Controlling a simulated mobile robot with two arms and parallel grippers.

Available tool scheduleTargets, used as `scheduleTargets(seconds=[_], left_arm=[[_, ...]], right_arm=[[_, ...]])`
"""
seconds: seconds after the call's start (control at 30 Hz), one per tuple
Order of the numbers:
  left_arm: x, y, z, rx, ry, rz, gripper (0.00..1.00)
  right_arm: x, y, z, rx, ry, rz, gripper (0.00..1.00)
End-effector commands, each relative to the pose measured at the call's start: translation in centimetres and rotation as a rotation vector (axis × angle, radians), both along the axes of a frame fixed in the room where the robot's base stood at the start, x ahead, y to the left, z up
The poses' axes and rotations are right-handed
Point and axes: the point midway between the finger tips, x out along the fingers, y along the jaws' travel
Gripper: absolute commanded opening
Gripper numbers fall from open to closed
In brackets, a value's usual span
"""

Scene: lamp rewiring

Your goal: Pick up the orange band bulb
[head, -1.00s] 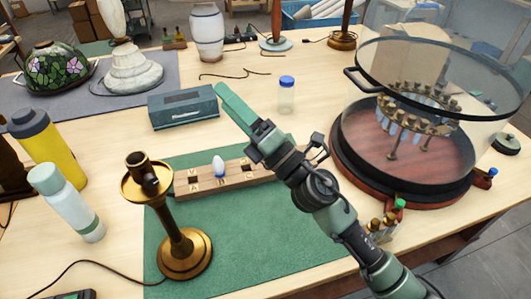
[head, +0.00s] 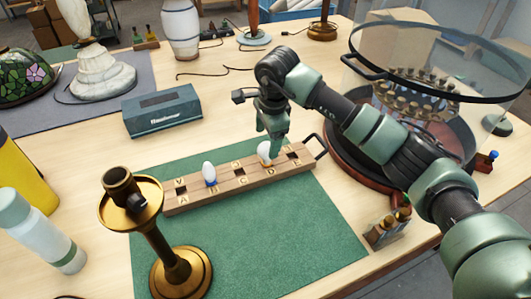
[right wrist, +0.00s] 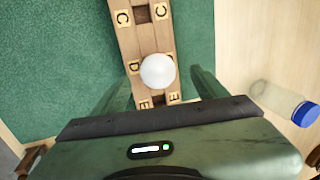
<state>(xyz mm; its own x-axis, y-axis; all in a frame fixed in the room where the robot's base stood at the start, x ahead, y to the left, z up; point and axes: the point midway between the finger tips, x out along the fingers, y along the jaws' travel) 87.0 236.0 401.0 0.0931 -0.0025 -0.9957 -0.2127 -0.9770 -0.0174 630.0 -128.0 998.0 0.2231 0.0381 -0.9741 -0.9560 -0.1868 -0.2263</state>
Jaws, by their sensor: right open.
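The orange band bulb (head: 264,152) stands upright in the wooden rack (head: 222,190), near slot D, with a trace of orange at its base. In the right wrist view the bulb (right wrist: 158,71) is a white globe over the rack, and its band is hidden beneath it. My right gripper (head: 273,150) points down at this bulb. In the right wrist view its open fingers (right wrist: 160,84) stand on either side of the bulb, with gaps visible. A second white bulb with a blue band (head: 208,172) stands further left in the rack. My left gripper is not in view.
A brass lamp stand (head: 165,225) stands in front of the rack's left end. A dark teal box (head: 163,112) lies behind the rack. A glass-covered round case (head: 345,150) is at right. The green mat (head: 270,245) is clear in front.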

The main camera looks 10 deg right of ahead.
Motion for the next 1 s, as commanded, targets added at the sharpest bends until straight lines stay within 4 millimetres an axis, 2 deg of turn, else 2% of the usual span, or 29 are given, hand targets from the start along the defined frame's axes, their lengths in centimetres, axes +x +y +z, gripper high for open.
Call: scheduleTargets(seconds=[0.23,0.4,0.67,0.77,0.9,1.0], left_arm=[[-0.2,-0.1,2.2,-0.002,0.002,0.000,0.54],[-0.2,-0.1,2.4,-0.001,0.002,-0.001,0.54],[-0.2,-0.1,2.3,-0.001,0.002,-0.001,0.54],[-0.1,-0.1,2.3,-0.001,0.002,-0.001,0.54],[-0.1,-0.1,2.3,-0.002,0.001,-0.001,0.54],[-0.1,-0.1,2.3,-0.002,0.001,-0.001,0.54]], right_arm=[[0.2,-0.2,-3.1,0.004,0.006,-0.001,0.73],[0.7,-0.1,-5.2,0.005,0.002,0.000,0.73],[0.8,-0.1,-5.5,0.005,-0.001,0.001,0.73],[0.8,-0.1,-5.5,0.005,-0.001,0.001,0.48],[0.8,-0.1,-5.5,0.005,-0.001,0.001,0.09],[0.8,-0.1,-5.5,0.005,-0.001,0.001,0.07]])
